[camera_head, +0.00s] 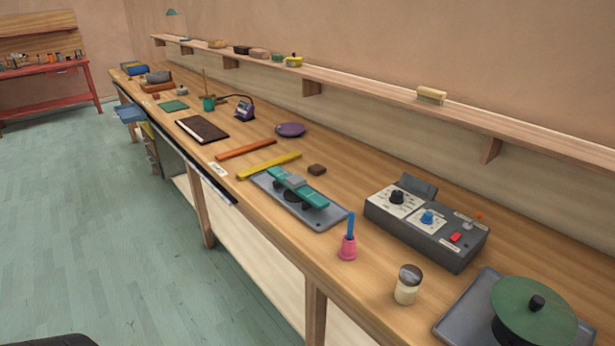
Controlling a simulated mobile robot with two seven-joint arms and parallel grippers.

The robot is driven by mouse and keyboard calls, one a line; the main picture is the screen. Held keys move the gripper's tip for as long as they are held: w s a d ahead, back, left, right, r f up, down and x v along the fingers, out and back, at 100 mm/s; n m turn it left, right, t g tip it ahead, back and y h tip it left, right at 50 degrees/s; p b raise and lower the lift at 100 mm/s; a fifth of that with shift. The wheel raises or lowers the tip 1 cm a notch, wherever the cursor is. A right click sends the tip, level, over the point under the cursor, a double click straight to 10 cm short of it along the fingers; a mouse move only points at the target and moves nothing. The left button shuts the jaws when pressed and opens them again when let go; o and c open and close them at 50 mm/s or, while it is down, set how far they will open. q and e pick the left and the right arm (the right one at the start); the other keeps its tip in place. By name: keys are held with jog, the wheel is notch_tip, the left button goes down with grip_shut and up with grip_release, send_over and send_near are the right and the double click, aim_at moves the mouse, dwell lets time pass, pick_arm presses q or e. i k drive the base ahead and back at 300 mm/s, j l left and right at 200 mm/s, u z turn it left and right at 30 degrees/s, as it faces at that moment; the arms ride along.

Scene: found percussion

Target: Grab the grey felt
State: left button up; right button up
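No piece is clearly recognisable as the grey felt. A grey piece (158,76) also sits towards the far end of the bench, too small to identify. Neither of my grippers is in view.
The long wooden bench (350,183) holds a grey control box (445,240), a pink cup (347,249), a jar (407,287), a green disc (534,318) and a dark board (202,130). A shelf (365,85) runs along the wall. The green floor (110,230) is open at left.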

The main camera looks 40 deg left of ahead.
aim_at(295, 181)
jog(key=j+z, duration=0.5)
jog(key=j, duration=2)
jog(key=k+j, duration=0.15)
jog(key=j, duration=0.5)
jog(key=j+z, duration=0.1)
jog(key=j, duration=0.5)
jog(key=k, duration=0.05)
